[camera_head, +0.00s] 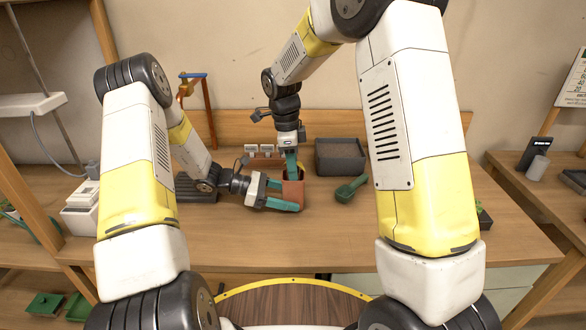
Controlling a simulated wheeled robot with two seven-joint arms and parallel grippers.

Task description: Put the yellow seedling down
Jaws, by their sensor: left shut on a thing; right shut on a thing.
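A terracotta pot (292,192) stands upright on the wooden bench, near the middle of the head view. My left gripper (284,195) reaches in from the left with teal fingers and is shut on the pot. My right gripper (291,168) points straight down from above, its teal fingertips at the pot's mouth. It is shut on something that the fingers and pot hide. I cannot make out the yellow seedling in this view.
A dark grey bin (340,157) stands behind and right of the pot. A green scoop (350,189) lies right of the pot. A black tray (194,190) lies to the left, partly behind my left arm. The bench front right of the pot is clear.

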